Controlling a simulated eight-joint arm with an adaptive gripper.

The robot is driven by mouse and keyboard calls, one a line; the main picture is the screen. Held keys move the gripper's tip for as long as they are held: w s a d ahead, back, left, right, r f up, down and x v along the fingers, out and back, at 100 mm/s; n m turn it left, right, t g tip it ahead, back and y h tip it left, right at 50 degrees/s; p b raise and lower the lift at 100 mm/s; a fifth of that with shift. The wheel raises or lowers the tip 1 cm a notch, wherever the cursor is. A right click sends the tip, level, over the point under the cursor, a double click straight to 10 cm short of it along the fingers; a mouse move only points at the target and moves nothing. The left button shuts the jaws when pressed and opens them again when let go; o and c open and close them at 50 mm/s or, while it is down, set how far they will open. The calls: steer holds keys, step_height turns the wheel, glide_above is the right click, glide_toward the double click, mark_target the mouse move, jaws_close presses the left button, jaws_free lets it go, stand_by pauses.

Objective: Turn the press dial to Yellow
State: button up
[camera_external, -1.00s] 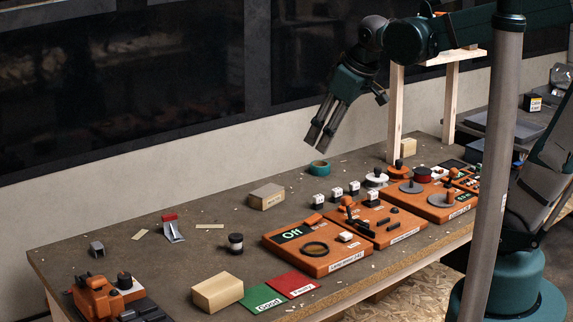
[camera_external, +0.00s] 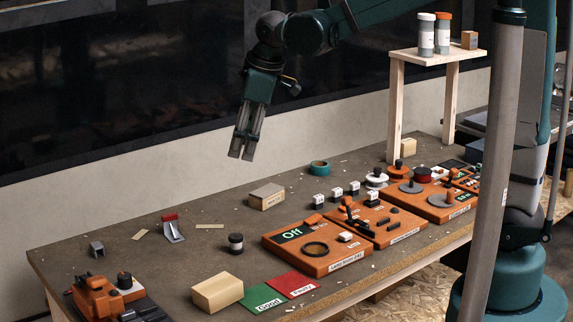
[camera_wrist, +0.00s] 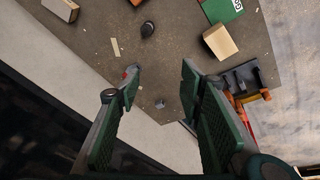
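An orange and dark machine (camera_external: 95,298) stands at the table's near left corner, with a dark round knob (camera_external: 124,280) on a white part; it may be the press with its dial, but I cannot tell. Part of it shows in the wrist view (camera_wrist: 252,97), right of my fingers. No yellow marking or dial setting is readable. My gripper (camera_external: 241,156) hangs in the air above the table's back edge, fingers pointing down. In the wrist view my gripper (camera_wrist: 159,72) is open and empty, with a wide gap between the fingers. It is apart from everything.
A wooden block (camera_external: 217,292), green card (camera_external: 262,298) and red card (camera_external: 293,284) lie along the front. A dark jar (camera_external: 236,243) and a red-topped metal piece (camera_external: 172,228) stand mid-left. Orange control panels (camera_external: 318,252) fill the right. A wooden stand (camera_external: 424,57) rises behind.

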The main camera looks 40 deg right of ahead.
steer(key=w+a+f+n+g, duration=0.1)
steer(key=w+a+f+n, duration=0.2)
steer(key=a, duration=0.6)
steer(key=w+a+f+n+g, duration=0.1)
steer(key=w+a+f+n, duration=0.15)
steer(key=a+f, duration=0.4)
steer(key=n+g+h+p, duration=0.1)
steer(key=n+p, duration=0.1)
steer(key=n, duration=0.2)
glide_above(124, 275)
steer(key=f, duration=1.1)
steer(key=shift+d, duration=0.2)
steer(key=shift+a+f, duration=0.2)
steer(key=shift+f, duration=0.05)
steer(key=shift+f, duration=0.1)
steer(key=shift+f, duration=3.8)
steer(key=c, duration=0.9)
